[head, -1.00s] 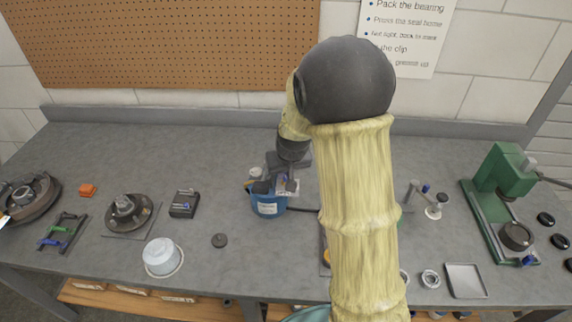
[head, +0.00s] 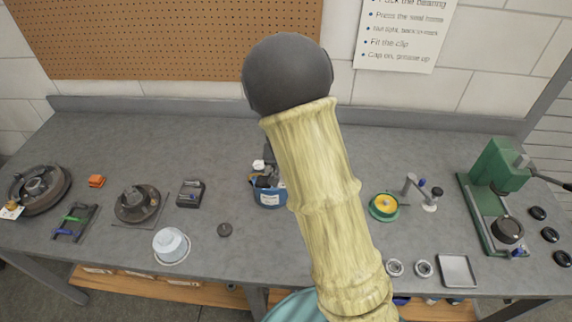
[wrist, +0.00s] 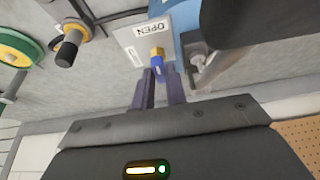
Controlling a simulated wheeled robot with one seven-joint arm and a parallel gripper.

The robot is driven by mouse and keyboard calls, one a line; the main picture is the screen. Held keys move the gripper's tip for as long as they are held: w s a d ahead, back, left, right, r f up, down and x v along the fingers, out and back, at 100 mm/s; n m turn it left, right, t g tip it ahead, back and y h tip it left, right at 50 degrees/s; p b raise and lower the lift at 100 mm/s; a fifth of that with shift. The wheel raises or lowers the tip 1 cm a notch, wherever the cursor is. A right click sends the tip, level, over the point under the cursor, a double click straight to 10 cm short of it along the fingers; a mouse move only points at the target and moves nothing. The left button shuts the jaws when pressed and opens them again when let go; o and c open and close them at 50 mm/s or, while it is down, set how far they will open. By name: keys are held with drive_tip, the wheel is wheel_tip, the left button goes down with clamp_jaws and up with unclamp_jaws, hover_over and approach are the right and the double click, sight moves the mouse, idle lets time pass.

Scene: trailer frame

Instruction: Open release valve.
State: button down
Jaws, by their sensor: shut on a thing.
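In the wrist view, a small valve knob (wrist: 157,53) with a brass-coloured top and a blue lower part sits between the fingertips of my gripper (wrist: 160,74). My gripper is shut on its blue part. A white card marked OPEN (wrist: 140,38), upside down in this view, lies just beyond the knob, beside a blue surface. In the head view a blue container (head: 268,198) with a white label and several items in its top stands mid-bench. My arm covers its right side and hides my gripper and the valve there.
A green-rimmed disc (head: 384,207) and a small stand (head: 430,196) are right of my arm. A green press (head: 490,195) is at the far right. A white pot (head: 171,244) and a dark hub (head: 137,204) are to the left. The bench behind the container is clear.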

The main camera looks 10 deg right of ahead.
drive_tip(key=c, duration=1.4)
unclamp_jaws()
drive_tip(key=shift+c, duration=0.2)
drive_tip(key=p+v, duration=0.1)
drive_tip(key=v, duration=1.6)
drive_tip(key=shift+r, duration=0.2)
drive_tip(key=shift+s, duration=0.1)
drive_tip(key=s+d+f+n, duration=0.1)
drive_tip(key=s+f, duration=0.2)
drive_tip(key=s, duration=0.4)
drive_tip(key=s+d+f+n+g+y, duration=0.1)
drive_tip(key=s+d+f+n, duration=0.1)
drive_tip(key=s+f, duration=0.2)
drive_tip(key=s, duration=0.3)
drive_tip(key=shift+n+g, duration=0.3)
drive_tip(key=shift+s, duration=0.1)
